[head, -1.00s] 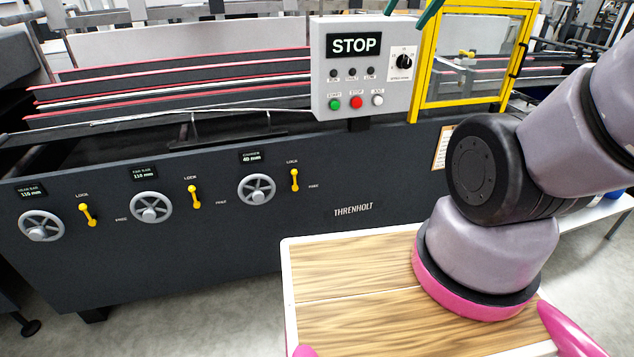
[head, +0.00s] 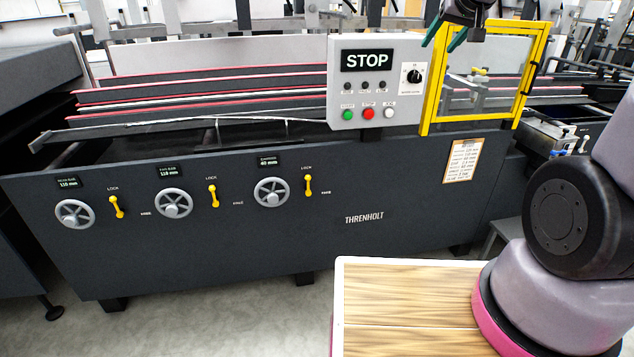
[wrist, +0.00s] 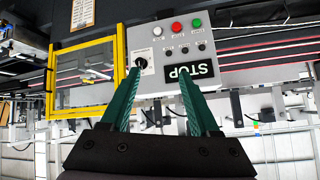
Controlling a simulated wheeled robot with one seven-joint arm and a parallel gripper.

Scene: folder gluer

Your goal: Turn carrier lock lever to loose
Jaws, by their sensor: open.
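The carrier lock lever (head: 308,186) is a small yellow lever on the dark machine front. It is the rightmost of three, beside the handwheel (head: 271,192) under a 40 mm display. It stands upright, below the word LOCK; a second, blurred label is at its lower right. My gripper (head: 446,38) is at the top of the head view, well above and right of the lever and apart from it. In the wrist view my gripper (wrist: 160,78) is open and empty, its teal fingers spread before the upside-down control box. The lever cannot be made out in the wrist view.
Two similar yellow levers (head: 213,196) (head: 117,207) with handwheels sit further left. The control box (head: 345,110) with STOP sign and the yellow guard frame (head: 425,90) stand above right. A wood-topped surface (head: 400,310) is at the front right. Floor before the levers is clear.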

